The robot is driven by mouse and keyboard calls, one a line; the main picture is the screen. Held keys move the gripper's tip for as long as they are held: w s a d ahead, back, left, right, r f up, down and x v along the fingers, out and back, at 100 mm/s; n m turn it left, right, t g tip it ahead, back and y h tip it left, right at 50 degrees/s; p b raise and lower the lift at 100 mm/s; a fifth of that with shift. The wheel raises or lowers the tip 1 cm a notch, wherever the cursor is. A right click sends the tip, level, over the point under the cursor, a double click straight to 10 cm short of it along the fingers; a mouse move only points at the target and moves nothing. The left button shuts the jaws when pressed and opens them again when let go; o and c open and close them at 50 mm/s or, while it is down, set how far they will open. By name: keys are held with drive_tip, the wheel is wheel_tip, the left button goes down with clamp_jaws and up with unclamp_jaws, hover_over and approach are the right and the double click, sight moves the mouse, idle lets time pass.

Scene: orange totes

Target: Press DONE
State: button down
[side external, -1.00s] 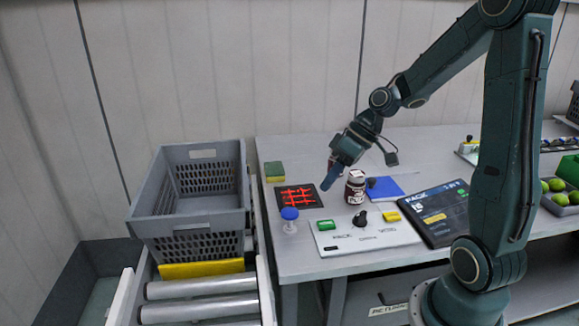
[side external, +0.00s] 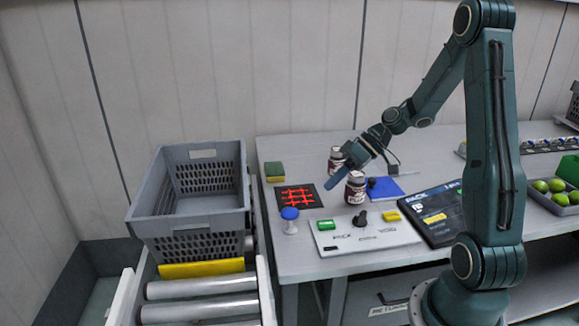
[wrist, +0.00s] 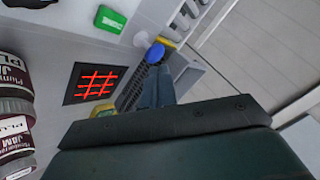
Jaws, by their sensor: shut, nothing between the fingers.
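A white control panel (side external: 345,238) lies at the table's front, with a green button (side external: 326,225), a black knob (side external: 360,218) and a yellow button (side external: 391,215). The green button also shows in the wrist view (wrist: 110,19). A dark tablet (side external: 437,210) with a lit screen lies right of the panel. I cannot read the word DONE on any of them. My gripper (side external: 334,183) is shut and empty, its blue fingertips above the table, behind the panel and beside a jar (side external: 356,188). The fingers also show in the wrist view (wrist: 155,90).
A second jar (side external: 336,157) stands behind. A blue-topped knob (side external: 290,213), a red-grid tile (side external: 295,197) and a sponge (side external: 274,171) are to the left. A grey crate (side external: 190,227) stands on rollers beyond the table's left edge. A blue sheet (side external: 388,187) lies right of the jars.

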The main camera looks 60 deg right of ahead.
sight(331, 222)
drive_tip(key=shift+f, duration=0.15)
drive_tip(key=shift+f, duration=4.3)
drive_tip(key=shift+f, duration=0.9)
drive_tip(key=shift+r, duration=0.9)
drive_tip(key=shift+r, duration=0.1)
idle(0.3)
drive_tip(key=shift+r, duration=2.45)
